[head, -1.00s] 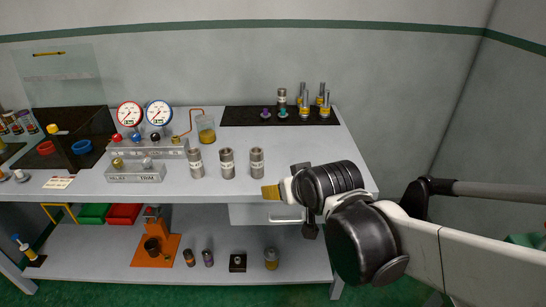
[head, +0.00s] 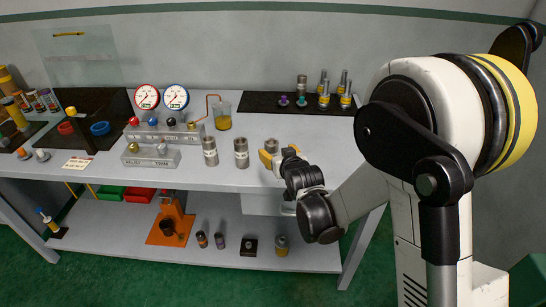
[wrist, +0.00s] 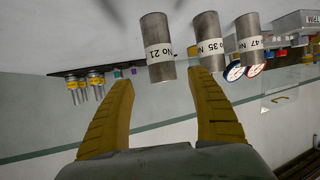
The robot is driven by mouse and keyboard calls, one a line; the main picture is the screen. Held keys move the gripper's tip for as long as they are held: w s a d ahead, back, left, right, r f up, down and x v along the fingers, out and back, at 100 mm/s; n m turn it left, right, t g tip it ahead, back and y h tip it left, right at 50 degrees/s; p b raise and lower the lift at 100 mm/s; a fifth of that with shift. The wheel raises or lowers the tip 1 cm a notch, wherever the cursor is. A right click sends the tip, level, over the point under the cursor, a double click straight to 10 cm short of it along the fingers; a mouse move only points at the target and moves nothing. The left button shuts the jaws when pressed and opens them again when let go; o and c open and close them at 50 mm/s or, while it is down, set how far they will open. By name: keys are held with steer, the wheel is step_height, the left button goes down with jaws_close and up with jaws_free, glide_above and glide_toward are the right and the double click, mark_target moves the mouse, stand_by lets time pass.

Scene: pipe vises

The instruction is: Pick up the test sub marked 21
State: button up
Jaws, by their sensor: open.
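The test sub marked 21 (wrist: 160,62) is a grey metal cylinder with a white label reading "No 21". In the wrist view it sits just beyond the fingertips, lined up with the gap between them. My gripper (wrist: 158,82) is open and empty, with its yellow fingers spread. In the head view the same sub (head: 271,144) is the rightmost of three on the bench, its lower part hidden by my gripper (head: 276,158). The subs marked 35 (wrist: 208,45) and 47 (wrist: 249,43) stand beside it; they also show in the head view (head: 241,153) (head: 210,151).
A beaker (head: 222,116) and a gauge manifold (head: 165,132) stand left of and behind the subs. A black mat (head: 262,102) with several fittings and another cylinder (head: 302,84) lies at the back right. The bench between the subs and this mat is clear.

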mark_target(273, 149)
steer(key=b+x, duration=0.2)
steer(key=x, duration=0.4)
steer(key=shift+w+a+f+b, duration=0.2)
steer(key=shift+w+f+b, duration=0.05)
steer(key=shift+f+b, duration=0.1)
steer(key=shift+s+r, duration=0.1)
steer(key=shift+r, duration=0.05)
jaws_close()
